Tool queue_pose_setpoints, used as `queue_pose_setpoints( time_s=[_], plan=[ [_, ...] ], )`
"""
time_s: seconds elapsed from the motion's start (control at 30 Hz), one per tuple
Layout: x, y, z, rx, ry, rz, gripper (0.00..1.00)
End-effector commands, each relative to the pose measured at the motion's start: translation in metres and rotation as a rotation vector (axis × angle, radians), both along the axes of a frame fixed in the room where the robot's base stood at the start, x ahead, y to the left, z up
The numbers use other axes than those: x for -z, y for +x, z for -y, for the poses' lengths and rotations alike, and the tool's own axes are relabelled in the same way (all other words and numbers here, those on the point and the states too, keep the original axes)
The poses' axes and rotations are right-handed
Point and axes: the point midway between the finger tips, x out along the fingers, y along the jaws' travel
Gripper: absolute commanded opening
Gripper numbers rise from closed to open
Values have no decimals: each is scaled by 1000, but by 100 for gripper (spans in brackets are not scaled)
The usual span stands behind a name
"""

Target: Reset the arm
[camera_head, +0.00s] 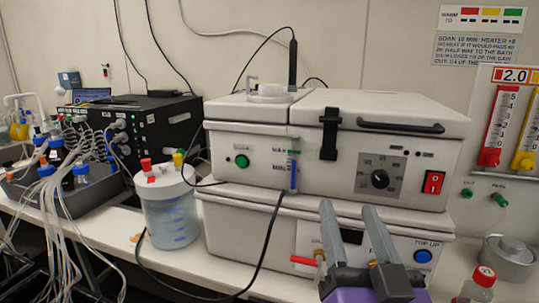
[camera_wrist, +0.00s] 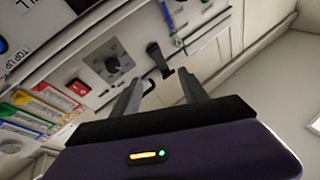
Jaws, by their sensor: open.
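My gripper (camera_head: 349,224) is at the lower right of the head view, in front of the lower part of a white bench machine (camera_head: 390,160). Its two grey fingers point up and stand apart, with nothing between them. In the wrist view my gripper (camera_wrist: 155,88) also shows open and empty, with the machine's dial (camera_wrist: 113,65) and black latch (camera_wrist: 158,60) beyond it. I cannot tell the exact gap between the fingers and the machine's front. The fingers and purple body hide part of the lower panel.
A clear jar (camera_head: 168,215) with liquid stands left of the machine, and a black cable hangs in front. A black box (camera_head: 150,125) and tubed bottles (camera_head: 60,175) are farther left. A red-capped bottle (camera_head: 480,285) and a round metal dish (camera_head: 508,258) stand at right.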

Motion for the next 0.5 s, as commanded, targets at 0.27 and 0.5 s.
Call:
queue_pose_setpoints(
  time_s=[0.27, 0.5],
  plan=[
    [85, -52, 4, -53, -183, -25, 51],
    [146, -113, 23, -63, -254, -83, 51]
  ],
)
